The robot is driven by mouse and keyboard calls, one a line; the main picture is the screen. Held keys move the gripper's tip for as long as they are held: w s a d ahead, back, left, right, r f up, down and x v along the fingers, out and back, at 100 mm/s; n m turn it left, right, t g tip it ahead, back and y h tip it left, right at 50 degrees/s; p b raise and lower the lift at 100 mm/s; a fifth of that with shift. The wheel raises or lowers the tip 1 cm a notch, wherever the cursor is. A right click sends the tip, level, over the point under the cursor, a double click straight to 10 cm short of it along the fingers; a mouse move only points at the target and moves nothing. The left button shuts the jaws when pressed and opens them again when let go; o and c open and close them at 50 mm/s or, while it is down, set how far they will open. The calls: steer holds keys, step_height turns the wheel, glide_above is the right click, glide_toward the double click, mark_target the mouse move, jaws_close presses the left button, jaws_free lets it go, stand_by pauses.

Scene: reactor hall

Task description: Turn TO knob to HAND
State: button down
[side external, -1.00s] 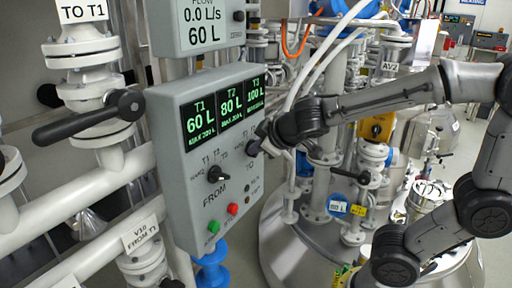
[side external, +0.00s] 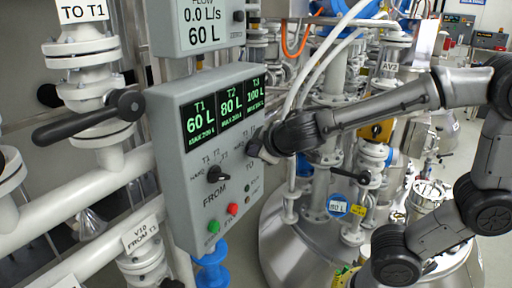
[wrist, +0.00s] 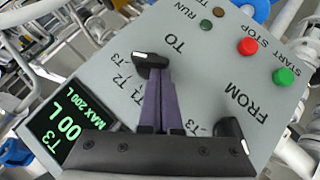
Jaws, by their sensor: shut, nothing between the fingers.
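The TO knob (wrist: 152,63) is black with a white mark at one end. In the wrist view the mark lies at its upper left, on the side of the T3 label. My gripper (wrist: 157,80) is shut and empty, with its purple fingers side by side and their tips at the knob's lower edge. I cannot tell whether they touch it. The HAND label of the TO knob is not readable. In the side view my gripper (side external: 257,151) is at the right part of the grey control panel (side external: 180,222) and hides the TO knob.
The FROM knob (wrist: 229,133) is beside my gripper; it also shows in the side view (side external: 216,174). The green START button (wrist: 283,77) and red STOP button (wrist: 247,46) are on the same panel. A black valve handle (side external: 80,126) stands left of it.

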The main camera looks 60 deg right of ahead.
steer(key=shift+a+f+n+h, duration=0.1)
steer(key=shift+n+h, duration=0.2)
step_height(320, 180, down, 6)
steer(key=d+n+t+h, duration=0.2)
steer(key=n+t+h, duration=0.2)
steer(key=n+h, duration=0.2)
steer(key=shift+d+r+h, duration=0.25)
steer(key=shift+d+h, duration=0.1)
steer(key=shift+h, duration=0.15)
stand_by(1.1)
steer(key=shift+d, duration=0.2)
stand_by(1.5)
